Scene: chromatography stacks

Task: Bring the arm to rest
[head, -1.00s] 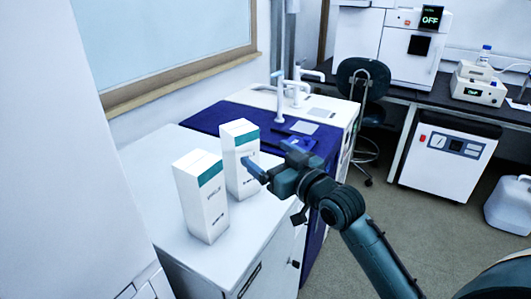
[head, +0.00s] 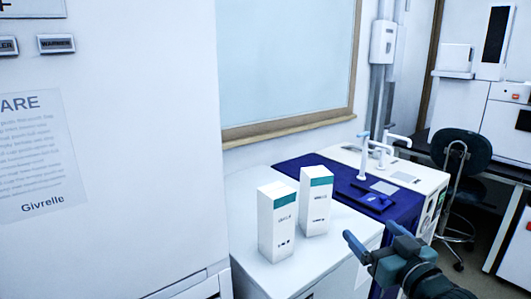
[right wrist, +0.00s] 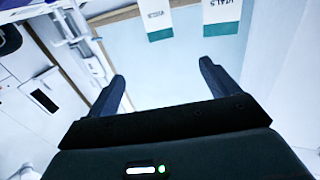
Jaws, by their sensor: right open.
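My right gripper (head: 372,237) is at the lower right of the head view, to the right of two white boxes and apart from them. In the right wrist view its two fingers (right wrist: 162,72) stand wide apart with nothing between them, so it is open and empty. The left white box (head: 276,228) and the right white box (head: 316,208), both with teal top bands, stand upright on the white counter. Parts of both boxes show at the top of the wrist view. My left gripper is not in view.
The white counter (head: 246,200) has bare room around the boxes. Behind it are a dark blue mat (head: 290,169) and white taps (head: 364,158). A large white cabinet (head: 150,150) fills the left. A dark chair (head: 461,155) stands at the right.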

